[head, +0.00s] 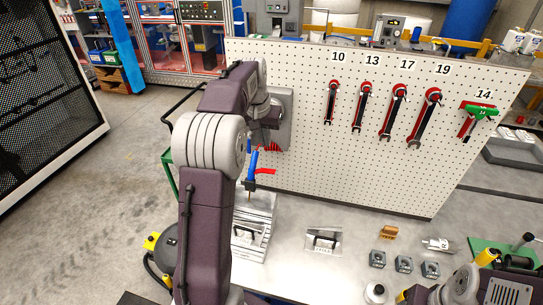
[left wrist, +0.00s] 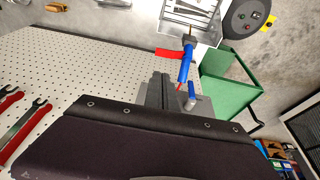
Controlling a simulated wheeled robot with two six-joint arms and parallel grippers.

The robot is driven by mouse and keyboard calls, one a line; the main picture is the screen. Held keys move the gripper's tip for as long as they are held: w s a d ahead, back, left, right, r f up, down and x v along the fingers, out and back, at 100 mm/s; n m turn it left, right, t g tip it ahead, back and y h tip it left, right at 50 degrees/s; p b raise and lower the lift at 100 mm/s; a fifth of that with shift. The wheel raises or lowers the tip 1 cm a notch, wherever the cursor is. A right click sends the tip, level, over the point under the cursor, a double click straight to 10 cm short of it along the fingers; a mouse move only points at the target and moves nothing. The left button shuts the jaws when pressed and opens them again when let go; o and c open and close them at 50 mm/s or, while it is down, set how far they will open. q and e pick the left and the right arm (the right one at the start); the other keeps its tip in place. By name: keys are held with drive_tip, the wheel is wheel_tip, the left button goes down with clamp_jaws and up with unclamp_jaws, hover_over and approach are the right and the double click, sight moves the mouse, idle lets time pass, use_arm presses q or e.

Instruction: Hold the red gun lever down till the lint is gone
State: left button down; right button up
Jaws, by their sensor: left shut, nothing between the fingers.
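The blue air gun (head: 252,165) hangs upright in the head view, with its red lever (head: 265,171) sticking out to the right. In the left wrist view the gun (left wrist: 187,65) and lever (left wrist: 168,54) show just beyond my left fingertips. My left gripper (left wrist: 160,82) is shut and empty, close to the lever; whether it touches the lever I cannot tell. In the head view my left arm hides much of that gripper. A metal fixture (head: 252,222) stands below the gun. I cannot make out any lint. My right gripper is out of view.
A white pegboard (head: 330,165) with several red-handled wrenches (head: 424,117) stands behind the bench. A green cart (left wrist: 228,85) stands near the gun.

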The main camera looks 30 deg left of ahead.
use_arm(q)
drive_tip(key=p, duration=0.2)
hover_over(271, 171)
drive_tip(key=s, duration=0.2)
wheel_tip(271, 171, down, 8)
drive_tip(key=p+x, duration=0.1)
drive_tip(key=x, duration=0.5)
drive_tip(key=shift+s, duration=0.15)
drive_tip(key=shift+f, duration=0.25)
drive_tip(key=shift+s+d, duration=0.2)
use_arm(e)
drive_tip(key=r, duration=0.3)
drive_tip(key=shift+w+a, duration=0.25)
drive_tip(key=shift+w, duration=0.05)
